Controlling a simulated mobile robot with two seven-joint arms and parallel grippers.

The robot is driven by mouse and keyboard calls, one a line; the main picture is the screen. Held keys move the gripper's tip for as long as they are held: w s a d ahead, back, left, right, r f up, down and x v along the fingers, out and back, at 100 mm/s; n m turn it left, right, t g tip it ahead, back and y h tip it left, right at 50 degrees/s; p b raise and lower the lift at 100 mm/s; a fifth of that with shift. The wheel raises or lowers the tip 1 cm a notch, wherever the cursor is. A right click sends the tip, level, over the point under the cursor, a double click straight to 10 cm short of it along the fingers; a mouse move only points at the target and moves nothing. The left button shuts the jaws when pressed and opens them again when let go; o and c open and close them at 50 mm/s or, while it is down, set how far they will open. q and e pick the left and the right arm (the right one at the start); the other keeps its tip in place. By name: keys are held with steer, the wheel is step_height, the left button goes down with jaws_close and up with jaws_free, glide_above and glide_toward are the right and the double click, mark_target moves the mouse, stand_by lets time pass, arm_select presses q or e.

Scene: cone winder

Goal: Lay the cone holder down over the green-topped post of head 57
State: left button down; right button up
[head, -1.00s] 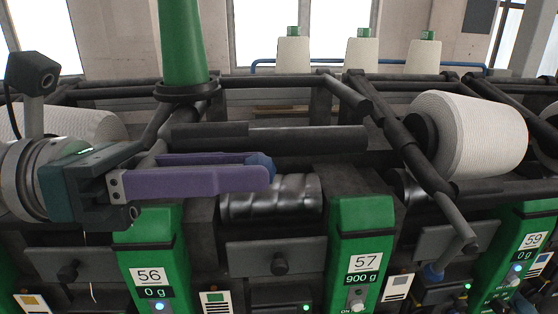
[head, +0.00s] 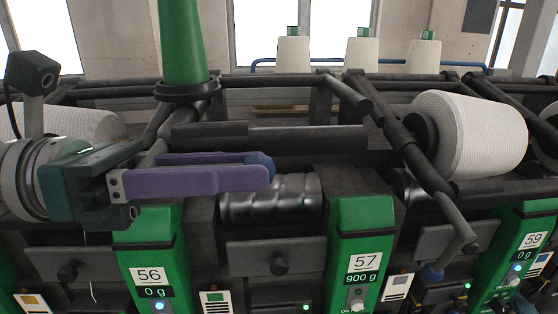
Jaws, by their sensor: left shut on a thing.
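The green-topped post of head 57 (head: 363,216) stands right of centre, with a 57 label and a 900 g display. My left gripper (head: 258,172) has purple fingers, shut around a blue grip (head: 265,161) that shows at their tips, left of the post. The grip seems to belong to the cone holder, most of which is hidden behind the fingers. A dark arm (head: 154,133) rises behind them to a dark base under an upright green cone (head: 183,42); I cannot tell for sure that it joins the grip. My right gripper is not in view.
A grooved drum (head: 295,196) lies left of the post. A dark horizontal bar (head: 310,138) runs above it. To the right, a sloping dark arm (head: 425,168) carries a white yarn cone (head: 480,132). The green post of head 56 (head: 150,245) stands below my gripper.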

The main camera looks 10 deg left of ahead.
arm_select(q)
steer(key=shift+f+y, duration=0.1)
steer(key=shift+y, duration=0.2)
stand_by(0.4)
steer(key=shift+a+f+g+y+p, duration=0.1)
steer(key=shift+f+g+y+p, duration=0.35)
steer(key=shift+y, duration=0.45)
steer(key=s+a+f+g+y+p, duration=0.1)
steer(key=a+f+g+y, duration=0.3)
steer(key=y, duration=1)
steer(key=shift+s+a+f, duration=0.35)
steer(key=shift+a+f, duration=0.55)
steer(key=shift+a+y, duration=0.15)
steer(key=shift+y, duration=0.25)
